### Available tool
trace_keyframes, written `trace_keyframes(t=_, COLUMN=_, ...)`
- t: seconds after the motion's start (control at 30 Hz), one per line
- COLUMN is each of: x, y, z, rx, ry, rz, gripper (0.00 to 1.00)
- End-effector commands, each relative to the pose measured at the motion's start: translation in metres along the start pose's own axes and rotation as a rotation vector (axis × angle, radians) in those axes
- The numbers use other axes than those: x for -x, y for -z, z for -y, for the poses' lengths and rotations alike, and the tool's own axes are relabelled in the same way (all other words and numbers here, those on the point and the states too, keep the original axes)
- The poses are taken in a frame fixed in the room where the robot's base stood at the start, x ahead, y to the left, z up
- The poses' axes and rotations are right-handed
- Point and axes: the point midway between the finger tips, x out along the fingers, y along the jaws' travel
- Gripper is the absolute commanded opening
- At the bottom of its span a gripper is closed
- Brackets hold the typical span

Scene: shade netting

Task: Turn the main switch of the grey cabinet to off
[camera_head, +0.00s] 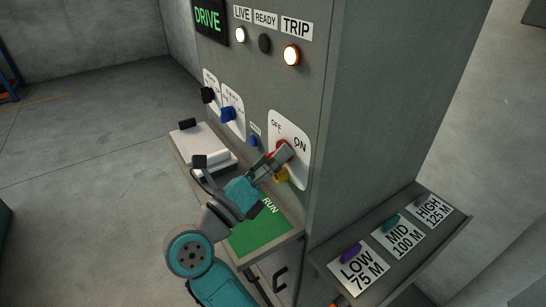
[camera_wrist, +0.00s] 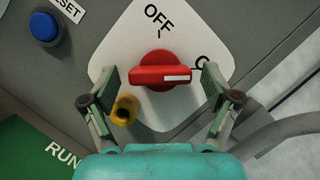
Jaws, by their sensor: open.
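The grey cabinet (camera_head: 375,95) stands at the centre of the head view. Its main switch (camera_wrist: 160,68) is a red rotary knob on a white plate (camera_wrist: 112,38) marked OFF and ON. The handle lies level in the wrist view, its white stripe pointing right to the partly hidden ON; OFF is above. My gripper (camera_wrist: 160,78) is open, with one finger on each side of the handle; I cannot tell whether they touch it. In the head view, my gripper (camera_head: 278,157) covers part of the plate and switch.
A yellow part (camera_wrist: 124,109) sits below left of the knob, beside my left finger. A blue button (camera_wrist: 45,27) marked RESET is at upper left. A shelf (camera_head: 185,150) with a white block and a green RUN card is below. A sloped tray (camera_head: 327,258) holds LOW, MID and HIGH cards.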

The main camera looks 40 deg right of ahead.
Motion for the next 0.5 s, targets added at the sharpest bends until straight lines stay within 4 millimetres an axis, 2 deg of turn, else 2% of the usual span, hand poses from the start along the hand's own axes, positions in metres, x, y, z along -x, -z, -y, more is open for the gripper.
trace_keyframes(t=0.17, x=0.0001, y=-0.0001, z=0.0000, rx=0.000, ry=0.000, rz=0.000, gripper=0.88)
trace_keyframes(t=0.4, x=0.0002, y=-0.0001, z=-0.0001, rx=0.000, ry=0.000, rz=0.000, gripper=0.28)
trace_keyframes(t=0.5, x=0.0003, y=-0.0001, z=-0.0001, rx=0.001, ry=0.000, rz=0.000, gripper=0.27)
